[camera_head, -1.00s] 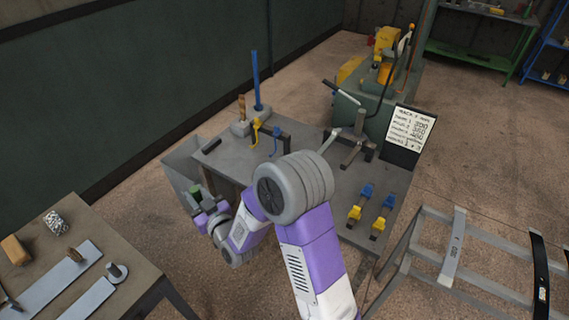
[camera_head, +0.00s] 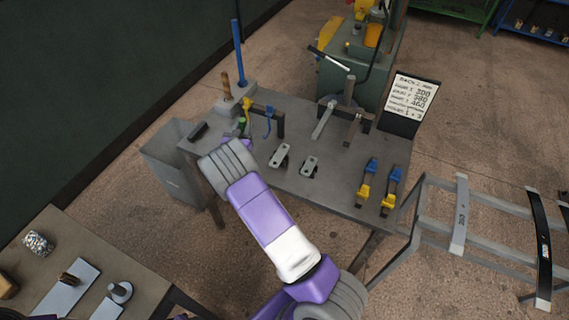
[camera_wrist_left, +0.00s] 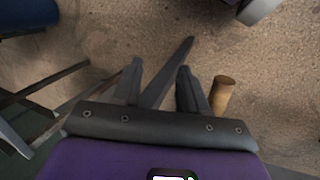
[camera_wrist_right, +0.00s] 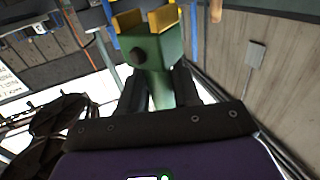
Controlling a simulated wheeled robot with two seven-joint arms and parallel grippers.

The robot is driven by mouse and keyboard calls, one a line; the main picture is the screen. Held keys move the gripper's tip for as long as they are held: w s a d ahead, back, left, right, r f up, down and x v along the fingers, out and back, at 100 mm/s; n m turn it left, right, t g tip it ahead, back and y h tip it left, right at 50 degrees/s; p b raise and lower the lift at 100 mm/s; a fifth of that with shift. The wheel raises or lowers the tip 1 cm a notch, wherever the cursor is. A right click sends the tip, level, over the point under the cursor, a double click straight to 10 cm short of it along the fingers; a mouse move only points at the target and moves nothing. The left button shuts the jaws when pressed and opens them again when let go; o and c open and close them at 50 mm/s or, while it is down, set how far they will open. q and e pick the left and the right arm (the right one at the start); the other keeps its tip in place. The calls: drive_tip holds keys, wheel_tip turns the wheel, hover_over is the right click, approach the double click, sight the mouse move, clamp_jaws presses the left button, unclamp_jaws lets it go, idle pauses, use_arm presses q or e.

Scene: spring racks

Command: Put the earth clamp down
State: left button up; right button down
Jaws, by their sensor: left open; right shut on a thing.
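The earth clamp (camera_wrist_right: 158,50), with a green body and yellow jaws, shows in the right wrist view. My right gripper (camera_wrist_right: 160,88) is shut on its green body, with the yellow jaws pointing away from me. In the head view my right arm reaches to the bench's left end; its wrist hides the gripper. A bit of green (camera_head: 241,122) shows just beyond the wrist. Whether the clamp touches anything is unclear. My left gripper (camera_wrist_left: 159,68) is open in the left wrist view, apparently above the floor; a dark tapered bar shows between its fingers.
The grey bench (camera_head: 330,185) holds two small grey fittings (camera_head: 280,155), blue-and-yellow tools (camera_head: 368,182), a hook stand (camera_head: 280,122) and a blue post (camera_head: 237,52). A grey bin (camera_head: 172,172) stands at its left. A second table (camera_head: 135,270) is lower left, a rack (camera_head: 420,225) right.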

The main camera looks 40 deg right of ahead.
drive_tip(key=shift+w+d+f+m+g+h, duration=0.15)
drive_tip(key=shift+w+d+m+g+h, duration=0.2)
drive_tip(key=shift+d+m+g+h, duration=0.25)
drive_tip(key=shift+d+f+b, duration=0.15)
drive_tip(key=shift+f+b, duration=0.1)
drive_tip(key=shift+f, duration=2.25)
drive_tip(key=shift+d+f+b, duration=0.1)
drive_tip(key=shift+f+b, duration=0.15)
drive_tip(key=shift+f, duration=2.25)
drive_tip(key=shift+f, duration=0.1)
drive_tip(key=shift+f, duration=0.15)
drive_tip(key=c, duration=0.8)
unclamp_jaws()
drive_tip(key=shift+c, duration=0.2)
drive_tip(key=shift+o, duration=0.2)
